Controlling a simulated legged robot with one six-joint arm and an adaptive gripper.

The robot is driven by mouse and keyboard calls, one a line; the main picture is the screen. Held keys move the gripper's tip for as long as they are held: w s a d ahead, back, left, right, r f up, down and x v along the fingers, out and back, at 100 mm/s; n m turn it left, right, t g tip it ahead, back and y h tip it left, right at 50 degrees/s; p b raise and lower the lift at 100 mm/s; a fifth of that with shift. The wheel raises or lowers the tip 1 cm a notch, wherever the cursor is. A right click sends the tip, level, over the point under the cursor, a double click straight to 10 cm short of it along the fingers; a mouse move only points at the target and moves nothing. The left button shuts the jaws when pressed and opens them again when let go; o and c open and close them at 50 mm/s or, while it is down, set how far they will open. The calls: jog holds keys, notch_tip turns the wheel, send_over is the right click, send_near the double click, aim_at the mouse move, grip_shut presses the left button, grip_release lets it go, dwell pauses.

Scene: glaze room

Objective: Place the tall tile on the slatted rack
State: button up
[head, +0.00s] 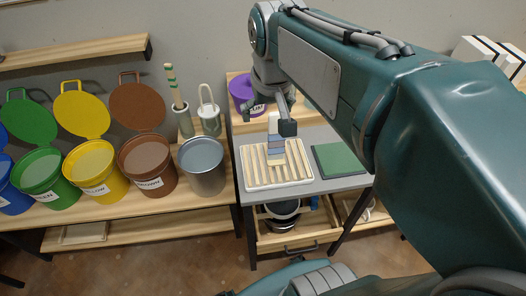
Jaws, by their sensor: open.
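The tall tile (276,150) has bands of blue, tan and grey with a pale upper end. It is over the slatted rack (250,181), a pale wooden frame with several slats, and its lower end appears to meet the slats. I cannot tell whether it stands upright or leans. My gripper (268,121) is open above the back part of the rack, with its dark fingertip pad beside the tile's upper end. The arm hides part of the area behind, and contact between finger and tile cannot be made out.
The rack sits on a grey table (310,187) with a dark green square mat (339,160) to its right. A metal bucket (203,168) stands close at left, beside brown (147,163), yellow (91,168) and green (44,172) lidded buckets. A purple container (240,88) is behind.

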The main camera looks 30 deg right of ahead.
jog(key=s+a+f+t, duration=0.1)
jog(key=s+a+f, duration=0.1)
jog(key=s, duration=0.2)
jog(key=s+a+f+n+t, duration=0.1)
jog(key=s+a, duration=0.1)
jog(key=s, duration=0.3)
jog(key=shift+s+a+f+n+t, duration=0.2)
jog(key=shift+a+f+n+t, duration=0.1)
jog(key=shift+f+t, duration=0.1)
dwell(0.6)
